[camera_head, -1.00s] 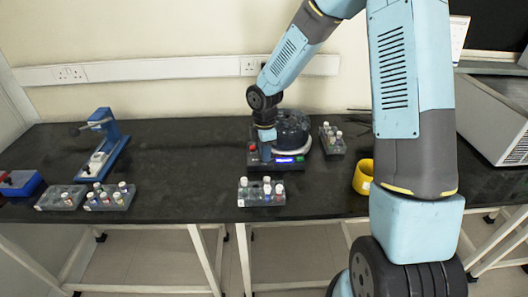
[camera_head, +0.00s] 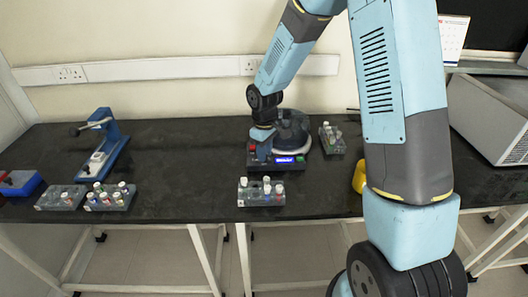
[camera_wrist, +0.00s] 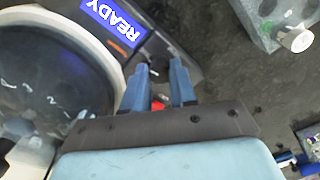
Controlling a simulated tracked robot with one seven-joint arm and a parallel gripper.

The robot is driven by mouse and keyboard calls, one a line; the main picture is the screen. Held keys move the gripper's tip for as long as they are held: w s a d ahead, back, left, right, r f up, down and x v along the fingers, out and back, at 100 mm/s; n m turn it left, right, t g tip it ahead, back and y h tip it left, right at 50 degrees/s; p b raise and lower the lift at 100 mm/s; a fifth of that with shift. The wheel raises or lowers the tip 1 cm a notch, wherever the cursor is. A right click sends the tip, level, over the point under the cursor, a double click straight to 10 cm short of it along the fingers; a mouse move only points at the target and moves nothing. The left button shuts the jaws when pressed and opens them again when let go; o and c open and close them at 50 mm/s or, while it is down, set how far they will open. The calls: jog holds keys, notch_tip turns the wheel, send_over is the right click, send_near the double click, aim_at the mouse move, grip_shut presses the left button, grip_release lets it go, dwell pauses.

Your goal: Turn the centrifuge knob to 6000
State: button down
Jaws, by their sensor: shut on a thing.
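The centrifuge (camera_head: 292,130) stands on the black bench, with a dark round lid on a pale ring and a lit blue display (camera_head: 290,160). In the wrist view the display (camera_wrist: 115,17) reads READY, upside down. My gripper (camera_head: 262,151) points down at the left part of the control panel. In the wrist view my gripper (camera_wrist: 158,70) has its two blue fingers on either side of the small dark knob (camera_wrist: 157,70), shut on it. The fingers hide most of the knob, and its setting cannot be read. A red button (camera_wrist: 157,105) shows between the fingers.
A tube rack (camera_head: 261,195) stands in front of the centrifuge and another (camera_head: 332,140) to its right. Two more racks and a blue stand (camera_head: 105,145) are at the left. A yellow roll (camera_head: 359,178) is partly behind my arm.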

jog(key=shift+w+m, duration=0.1)
jog(key=shift+m, duration=0.9)
jog(key=c, duration=0.9)
grip_release()
notch_tip(320, 180, up, 14)
jog(key=shift+f, duration=0.15)
